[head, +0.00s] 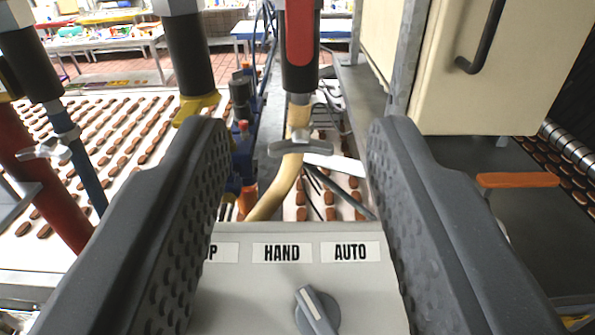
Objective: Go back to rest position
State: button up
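My gripper (295,150) is open, with its two dark, dimpled fingers at the left and right of the head view. Nothing is held between the fingers. Between and below them is a light grey control panel (225,285) with the labels HAND (282,253) and AUTO (350,252) and a third label partly hidden by the left finger. A grey rotary knob (316,312) sits below the labels, cut by the lower picture edge. Its white line points up and left, toward HAND. The gap between fingers and knob looks clear.
Conveyors with rows of brown biscuits (120,130) run at the left and right. Hoses and pipes, one with a red sleeve (300,35), hang ahead. A cream cabinet (480,80) with a black handle stands at the upper right. Tables (100,42) stand far back.

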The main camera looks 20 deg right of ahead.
jog(key=shift+s+a+f, duration=0.1)
jog(key=shift+s, duration=0.2)
jog(key=s+a+f+n+g+y+b, duration=0.1)
jog(key=s+a+f+y+b, duration=0.1)
jog(key=s+a+f+b, duration=0.2)
jog(key=s+a+f+n+g+y+b, duration=0.1)
jog(key=s+a+f+n+y+b, duration=0.1)
jog(key=a+f, duration=0.5)
jog(key=s+a+y+b, duration=0.1)
jog(key=s+a+b, duration=0.1)
jog(key=b, duration=0.1)
jog(key=shift+a+f+b, duration=0.2)
jog(key=shift+a+b, duration=0.15)
jog(key=shift+a, duration=0.05)
